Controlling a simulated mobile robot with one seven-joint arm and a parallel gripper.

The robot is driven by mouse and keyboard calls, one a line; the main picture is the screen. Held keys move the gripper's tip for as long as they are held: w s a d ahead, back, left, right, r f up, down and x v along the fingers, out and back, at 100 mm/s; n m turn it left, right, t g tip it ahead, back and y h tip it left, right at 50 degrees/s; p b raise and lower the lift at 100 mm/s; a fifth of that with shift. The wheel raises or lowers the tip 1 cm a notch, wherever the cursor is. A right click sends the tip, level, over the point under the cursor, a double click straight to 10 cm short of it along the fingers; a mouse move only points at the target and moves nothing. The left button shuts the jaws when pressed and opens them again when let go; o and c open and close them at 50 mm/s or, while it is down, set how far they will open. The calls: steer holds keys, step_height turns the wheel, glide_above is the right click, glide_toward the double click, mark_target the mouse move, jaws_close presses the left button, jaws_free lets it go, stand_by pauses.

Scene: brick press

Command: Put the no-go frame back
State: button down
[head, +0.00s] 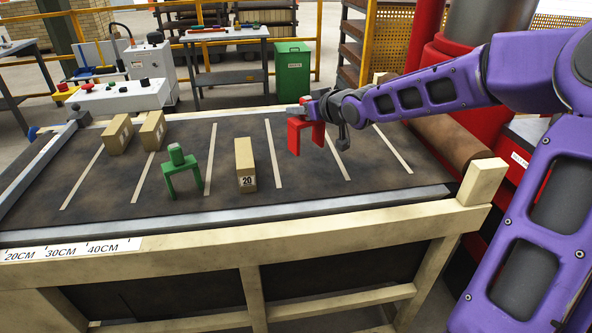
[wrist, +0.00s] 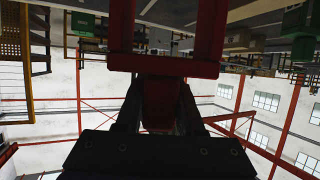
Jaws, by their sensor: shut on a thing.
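The red no-go frame (head: 294,138) is a U-shaped piece with its legs pointing down. My gripper (head: 308,109) is shut on its top and holds it over the right part of the dark table, seemingly above the surface. In the wrist view the red frame (wrist: 165,65) shows dark between the fingers of my gripper (wrist: 160,100). A similar green frame (head: 184,172) stands upright on the table, left of a tan brick marked 20 (head: 245,165).
Two more tan bricks (head: 118,134) (head: 152,131) stand at the table's back left. Pale stripes cross the dark table top (head: 220,190). A wooden post (head: 482,182) rises at the front right corner. Red machinery (head: 430,60) stands behind the right end.

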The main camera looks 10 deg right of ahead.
step_height(320, 180, down, 10)
steer(key=b, duration=0.1)
steer(key=shift+w, duration=0.15)
steer(key=shift+a+r, duration=0.1)
steer(key=c, duration=0.5)
jaws_free()
